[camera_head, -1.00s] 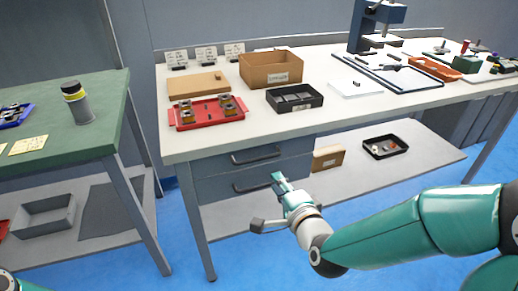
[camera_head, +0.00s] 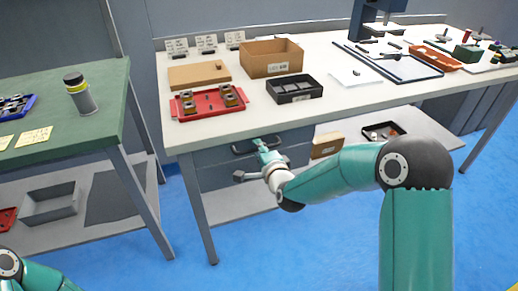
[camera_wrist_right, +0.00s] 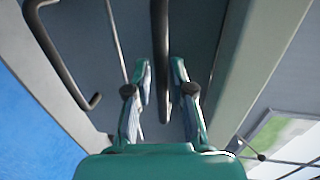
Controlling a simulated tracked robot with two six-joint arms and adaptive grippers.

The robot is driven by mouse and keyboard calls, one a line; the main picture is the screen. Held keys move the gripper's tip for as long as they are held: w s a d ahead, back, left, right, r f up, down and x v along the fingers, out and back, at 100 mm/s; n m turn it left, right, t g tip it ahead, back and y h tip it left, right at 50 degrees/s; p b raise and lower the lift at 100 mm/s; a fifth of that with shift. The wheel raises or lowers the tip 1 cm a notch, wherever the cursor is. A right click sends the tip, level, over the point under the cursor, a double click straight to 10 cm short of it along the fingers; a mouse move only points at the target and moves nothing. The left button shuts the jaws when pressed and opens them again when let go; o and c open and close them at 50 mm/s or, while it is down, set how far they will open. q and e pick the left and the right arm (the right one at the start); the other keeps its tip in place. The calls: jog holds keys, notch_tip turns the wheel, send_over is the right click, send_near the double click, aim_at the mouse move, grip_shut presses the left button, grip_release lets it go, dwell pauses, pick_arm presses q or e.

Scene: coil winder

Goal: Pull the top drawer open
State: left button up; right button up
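The top drawer (camera_head: 212,158) is a dark grey front under the white workbench and looks shut. Its dark bar handle (camera_head: 238,151) shows just left of my right gripper (camera_head: 261,146). In the right wrist view the handle (camera_wrist_right: 160,45) runs between the two fingers of my right gripper (camera_wrist_right: 167,75). The fingers stand apart, with a gap on each side of the bar. The lower drawer's handle (camera_wrist_right: 62,60) shows at the left of that view. My left gripper is out of view; only part of my left arm shows at the bottom left.
The workbench top (camera_head: 330,105) carries a red tray (camera_head: 185,115), a cardboard box (camera_head: 258,66) and a black bin (camera_head: 283,96). A lower shelf (camera_head: 226,206) runs beneath the drawers. A green table (camera_head: 105,95) stands at the left. Blue floor lies open in front.

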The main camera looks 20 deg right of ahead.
jog(key=shift+w, duration=0.15)
jog(key=shift+c, duration=0.3)
grip_shut()
jog(key=shift+f, duration=0.1)
